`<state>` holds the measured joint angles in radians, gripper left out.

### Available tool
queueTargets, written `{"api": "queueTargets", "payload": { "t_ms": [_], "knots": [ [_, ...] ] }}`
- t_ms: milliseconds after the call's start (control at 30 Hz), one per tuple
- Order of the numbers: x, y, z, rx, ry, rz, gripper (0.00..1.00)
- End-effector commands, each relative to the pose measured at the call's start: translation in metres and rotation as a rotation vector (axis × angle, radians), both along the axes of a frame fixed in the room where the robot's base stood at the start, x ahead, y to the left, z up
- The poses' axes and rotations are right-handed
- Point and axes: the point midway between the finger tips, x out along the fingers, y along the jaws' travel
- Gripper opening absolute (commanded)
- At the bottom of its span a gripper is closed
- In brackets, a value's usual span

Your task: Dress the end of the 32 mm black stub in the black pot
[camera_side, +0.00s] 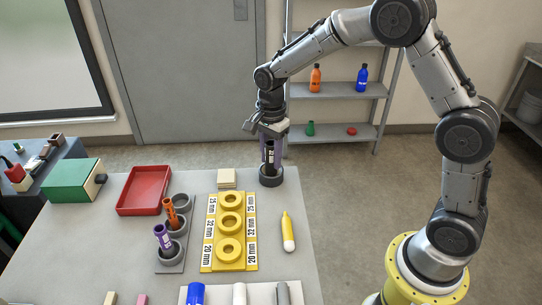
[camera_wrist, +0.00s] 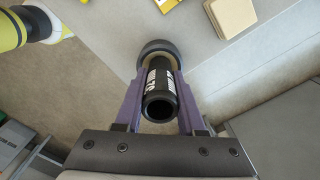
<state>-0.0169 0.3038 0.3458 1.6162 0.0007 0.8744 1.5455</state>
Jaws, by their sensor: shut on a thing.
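A black stub (camera_side: 270,155) with a white label stands upright at the black pot (camera_side: 271,180), by the far right corner of the table. My gripper (camera_side: 270,150) points down and is shut on the stub. In the wrist view the purple fingers of my gripper (camera_wrist: 160,110) press on both sides of the stub (camera_wrist: 159,105), whose open upper end faces the camera. The black pot (camera_wrist: 158,46) shows beyond it, with a tan inside, and the stub's lower end is at its mouth. How deep the end sits is hidden.
A yellow fixture (camera_side: 230,225) with rings marked 25, 32 and 20 mm lies mid-table. A grey holder (camera_side: 172,252) carries purple and orange tools.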

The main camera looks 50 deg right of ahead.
Motion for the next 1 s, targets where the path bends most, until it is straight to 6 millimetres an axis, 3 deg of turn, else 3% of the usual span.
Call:
{"api": "queueTargets", "payload": {
  "t_ms": [300,500,667,1000],
  "knots": [
    [-0.0009,0.0004,-0.0014,0.000,0.004,0.394,0.00],
    [-0.0011,0.0004,-0.0013,0.001,0.005,0.519,0.00],
    [-0.0012,0.0004,-0.0012,0.001,0.005,0.423,0.00],
    [-0.0011,0.0004,-0.0009,0.001,0.005,0.007,0.00]
  ]
}}
